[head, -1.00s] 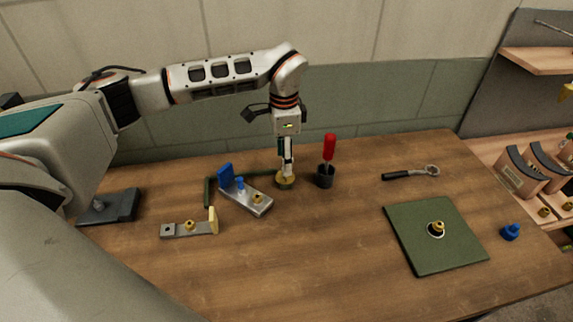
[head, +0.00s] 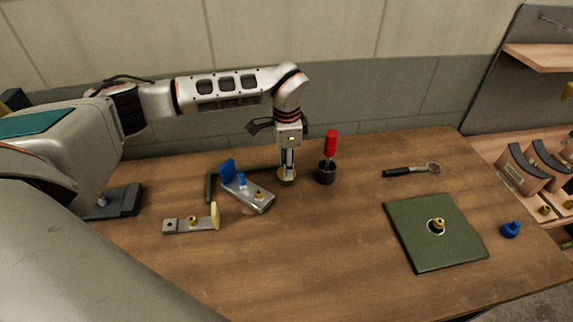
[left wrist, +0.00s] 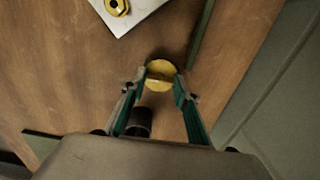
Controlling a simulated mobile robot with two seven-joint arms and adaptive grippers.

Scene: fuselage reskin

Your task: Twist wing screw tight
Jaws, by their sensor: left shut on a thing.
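A round brass-coloured piece with a raised ridge, apparently the wing screw (left wrist: 160,72), sits low at the back of the table. In the head view it shows partly (head: 280,174) behind my fingers. My left gripper (head: 288,180) points straight down over it. In the left wrist view the fingertips (left wrist: 161,82) are on either side of the ridge, and the gripper is shut on it. The screw's underside and thread are hidden. My right gripper is in neither view.
Beside the gripper stand a grey block with a blue clamp (head: 256,197) and a black cup (head: 326,175) holding a red-handled tool (head: 330,144). The front middle is clear.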

